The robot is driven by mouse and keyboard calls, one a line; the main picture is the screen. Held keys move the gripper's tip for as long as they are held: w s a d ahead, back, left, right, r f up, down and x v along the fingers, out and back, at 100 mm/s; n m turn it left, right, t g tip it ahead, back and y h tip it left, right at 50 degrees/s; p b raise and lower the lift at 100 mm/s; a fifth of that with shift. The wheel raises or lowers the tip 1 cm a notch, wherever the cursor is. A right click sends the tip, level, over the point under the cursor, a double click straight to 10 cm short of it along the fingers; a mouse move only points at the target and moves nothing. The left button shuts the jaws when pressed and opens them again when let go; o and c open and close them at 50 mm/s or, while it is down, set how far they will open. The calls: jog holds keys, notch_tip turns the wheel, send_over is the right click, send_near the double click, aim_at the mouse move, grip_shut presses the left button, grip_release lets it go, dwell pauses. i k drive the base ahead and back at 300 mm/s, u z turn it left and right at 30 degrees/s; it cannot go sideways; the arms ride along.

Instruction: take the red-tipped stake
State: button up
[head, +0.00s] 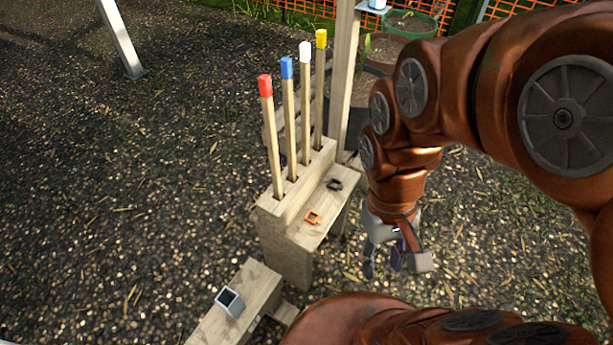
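The red-tipped stake (270,130) stands nearly upright in the wooden rack (318,165), in the slot nearest me at the left end of the row. Its red tip (265,86) is at the top, and its lower end is hidden in the rack. My gripper (383,272) hangs to the right of the rack, pointing down over the gravel and apart from the stake. I see no thing held in it. Its dark fingers are small and partly in shade, so how far they are open is unclear.
A blue-tipped stake (289,115), a white-tipped stake (305,105) and a yellow-tipped stake (320,90) stand behind in the same row. An orange clip (312,217) and a black clip (334,184) lie on the rack's ledge. A wooden post (344,80) rises behind. Gravel left is open.

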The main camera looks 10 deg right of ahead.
aim_at(264, 80)
jog(key=u, duration=0.5)
jog(key=k, duration=1.25)
jog(key=u, duration=0.7)
jog(key=i, duration=0.6)
jog(key=z, duration=0.1)
